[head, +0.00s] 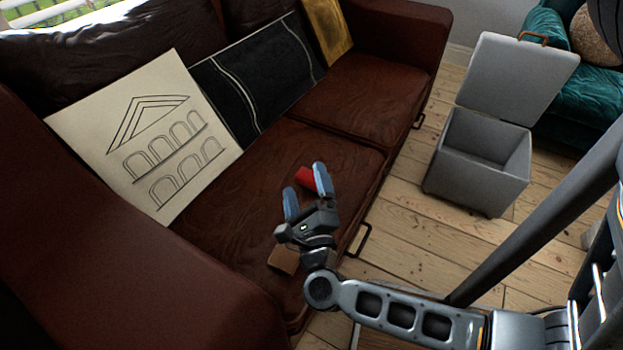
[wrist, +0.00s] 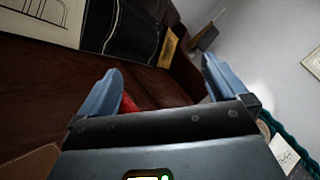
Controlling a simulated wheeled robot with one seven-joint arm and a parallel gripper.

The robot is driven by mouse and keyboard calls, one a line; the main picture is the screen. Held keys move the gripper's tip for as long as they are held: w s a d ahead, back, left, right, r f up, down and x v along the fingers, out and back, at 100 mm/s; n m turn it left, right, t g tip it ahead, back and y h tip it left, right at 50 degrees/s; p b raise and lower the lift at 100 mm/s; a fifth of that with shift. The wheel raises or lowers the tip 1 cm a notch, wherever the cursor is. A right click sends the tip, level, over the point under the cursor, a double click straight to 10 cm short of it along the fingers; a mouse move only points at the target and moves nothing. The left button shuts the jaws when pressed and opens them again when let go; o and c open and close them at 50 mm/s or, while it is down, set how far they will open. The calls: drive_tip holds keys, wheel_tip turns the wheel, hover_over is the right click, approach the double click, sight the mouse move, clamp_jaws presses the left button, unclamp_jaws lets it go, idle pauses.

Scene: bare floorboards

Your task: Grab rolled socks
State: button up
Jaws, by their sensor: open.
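A small red bundle (head: 306,177), which looks like the rolled socks, lies on the seat of the brown leather sofa (head: 230,220). My gripper (head: 304,183) is open above the seat, and its blue fingers partly overlap the bundle in the head view. In the wrist view the red bundle (wrist: 128,103) shows beside the left finger, partly hidden by the finger and the gripper body. Nothing is held between the fingers (wrist: 162,70). I cannot tell the exact height of the fingers above the bundle.
A small brown block (head: 284,260) lies on the seat near my wrist. A building drawing (head: 150,135), a dark striped panel (head: 258,80) and a gold panel (head: 328,30) lean on the backrest. An open grey box (head: 475,165) stands on the floor, near a teal seat (head: 560,90).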

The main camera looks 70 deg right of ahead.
sight(309, 179)
drive_tip(key=w+d+f+m+g+y, duration=0.1)
drive_tip(key=w+d+f+m+g, duration=0.1)
drive_tip(key=m, duration=0.4)
drive_tip(key=w+d+f+m+g+y+p, duration=0.1)
drive_tip(key=w+d+f+m+g, duration=0.1)
drive_tip(key=f+m+g, duration=0.2)
drive_tip(key=w+d+f+m+g+y, duration=0.1)
drive_tip(key=d+f+m+g+y, duration=0.1)
drive_tip(key=m+g, duration=0.4)
drive_tip(key=shift+w+d+f+m+g, duration=0.1)
drive_tip(key=shift+w+f+m+g, duration=0.1)
drive_tip(key=shift+f+m, duration=0.3)
drive_tip(key=shift+w+d+f+m+g, duration=0.1)
drive_tip(key=shift+w+f+m, duration=0.1)
drive_tip(key=shift+m, duration=0.5)
drive_tip(key=shift+w+a+f+m+g+y, duration=0.1)
drive_tip(key=shift+w+f+m+g+y, duration=0.15)
drive_tip(key=shift+f+m+g+y, duration=0.25)
drive_tip(key=x, duration=0.7)
drive_tip(key=shift+s+d+b, duration=0.15)
drive_tip(key=shift+d+b, duration=0.1)
drive_tip(key=shift+b, duration=0.15)
drive_tip(key=shift+c, duration=0.5)
drive_tip(key=c, duration=0.7)
drive_tip(key=shift+o, duration=0.2)
drive_tip(key=shift+r, duration=0.1)
